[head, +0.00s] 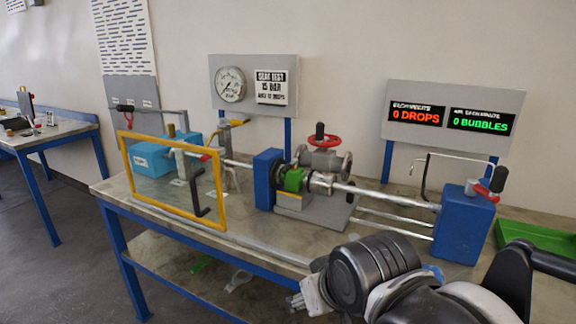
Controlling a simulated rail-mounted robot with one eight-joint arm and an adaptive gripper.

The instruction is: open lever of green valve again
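The green valve (293,179) is a small green body in the middle of the bench in the head view. It sits between a blue clamp block (266,180) and dark round flanges. I cannot make out its lever clearly. A short upright black grip (319,131) shows just behind it, beside a red handwheel (328,141), and I cannot tell which part it belongs to. My arm crosses the lower right in front of the bench. Light grey parts at its left end (309,297) may be my gripper, apart from the valve; its fingers cannot be made out.
A grey flanged valve body (327,162) stands behind the green valve. A yellow-framed clear guard (178,180) stands at the left. A blue end block (464,224) with a red-and-black handle (490,186) stands at the right. The display (450,118) reads 0 drops and 0 bubbles.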

